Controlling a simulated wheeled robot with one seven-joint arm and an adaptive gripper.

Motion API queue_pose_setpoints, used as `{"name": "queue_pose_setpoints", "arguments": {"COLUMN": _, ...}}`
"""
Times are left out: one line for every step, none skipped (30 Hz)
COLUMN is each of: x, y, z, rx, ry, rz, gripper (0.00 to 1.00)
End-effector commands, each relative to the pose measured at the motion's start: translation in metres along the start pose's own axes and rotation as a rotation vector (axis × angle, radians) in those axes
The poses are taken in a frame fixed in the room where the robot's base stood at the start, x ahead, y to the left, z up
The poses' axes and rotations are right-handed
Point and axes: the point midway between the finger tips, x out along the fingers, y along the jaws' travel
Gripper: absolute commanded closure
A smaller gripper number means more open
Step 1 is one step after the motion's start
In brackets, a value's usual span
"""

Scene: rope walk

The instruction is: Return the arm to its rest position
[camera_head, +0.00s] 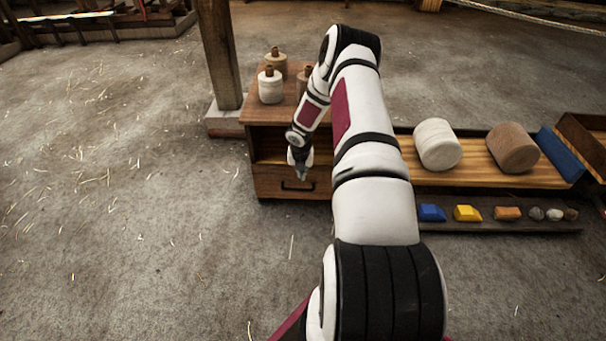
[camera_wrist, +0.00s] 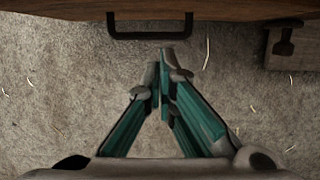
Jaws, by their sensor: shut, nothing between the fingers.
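My arm (camera_head: 370,120) is white with black bands and dark red panels. It reaches forward and bends down in front of a small wooden cabinet. My gripper (camera_head: 300,176) hangs in front of the cabinet's drawer (camera_head: 265,182), whose dark handle (camera_head: 297,187) shows close by. In the wrist view my gripper (camera_wrist: 161,60) has its teal fingers together at the tips, with nothing between them. The drawer handle (camera_wrist: 150,36) lies just beyond the fingertips, apart from them in the picture. The drawer looks shut.
Several thread spools (camera_head: 271,87) stand on the cabinet top (camera_head: 257,107), beside a wooden post (camera_head: 219,60). To the right, a bench (camera_head: 470,178) holds two large rolls (camera_head: 437,145); small blocks and stones lie on a lower dark shelf (camera_head: 480,226). The floor at left is clear apart from straw.

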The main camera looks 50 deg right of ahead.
Motion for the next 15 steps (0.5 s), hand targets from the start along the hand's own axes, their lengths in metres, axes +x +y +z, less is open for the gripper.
{"name": "queue_pose_setpoints", "arguments": {"x": -0.013, "y": 0.000, "z": 0.001, "rx": -0.001, "ry": -0.001, "rz": 0.000, "gripper": 1.00}}
{"name": "queue_pose_setpoints", "arguments": {"x": -0.019, "y": 0.001, "z": 0.001, "rx": 0.000, "ry": -0.001, "rz": 0.001, "gripper": 1.00}}
{"name": "queue_pose_setpoints", "arguments": {"x": -0.025, "y": 0.001, "z": 0.001, "rx": 0.000, "ry": -0.001, "rz": 0.001, "gripper": 1.00}}
{"name": "queue_pose_setpoints", "arguments": {"x": -0.030, "y": 0.001, "z": 0.001, "rx": 0.000, "ry": -0.001, "rz": 0.001, "gripper": 1.00}}
{"name": "queue_pose_setpoints", "arguments": {"x": -0.035, "y": 0.001, "z": 0.001, "rx": 0.000, "ry": -0.001, "rz": 0.001, "gripper": 1.00}}
{"name": "queue_pose_setpoints", "arguments": {"x": -0.041, "y": 0.000, "z": 0.001, "rx": 0.000, "ry": 0.000, "rz": 0.001, "gripper": 1.00}}
{"name": "queue_pose_setpoints", "arguments": {"x": -0.044, "y": 0.000, "z": 0.001, "rx": 0.000, "ry": 0.000, "rz": 0.001, "gripper": 1.00}}
{"name": "queue_pose_setpoints", "arguments": {"x": -0.047, "y": 0.000, "z": 0.001, "rx": 0.000, "ry": 0.000, "rz": 0.001, "gripper": 1.00}}
{"name": "queue_pose_setpoints", "arguments": {"x": -0.051, "y": 0.000, "z": 0.000, "rx": 0.000, "ry": 0.000, "rz": 0.001, "gripper": 1.00}}
{"name": "queue_pose_setpoints", "arguments": {"x": -0.053, "y": 0.000, "z": 0.000, "rx": 0.000, "ry": 0.000, "rz": 0.001, "gripper": 1.00}}
{"name": "queue_pose_setpoints", "arguments": {"x": -0.055, "y": 0.000, "z": 0.000, "rx": 0.000, "ry": 0.000, "rz": 0.001, "gripper": 1.00}}
{"name": "queue_pose_setpoints", "arguments": {"x": -0.056, "y": 0.000, "z": 0.000, "rx": 0.000, "ry": 0.001, "rz": 0.001, "gripper": 1.00}}
{"name": "queue_pose_setpoints", "arguments": {"x": -0.057, "y": 0.000, "z": 0.000, "rx": 0.000, "ry": 0.001, "rz": 0.000, "gripper": 1.00}}
{"name": "queue_pose_setpoints", "arguments": {"x": -0.058, "y": 0.000, "z": -0.001, "rx": 0.000, "ry": 0.001, "rz": 0.001, "gripper": 1.00}}
{"name": "queue_pose_setpoints", "arguments": {"x": -0.058, "y": 0.000, "z": -0.001, "rx": 0.000, "ry": 0.001, "rz": 0.000, "gripper": 1.00}}
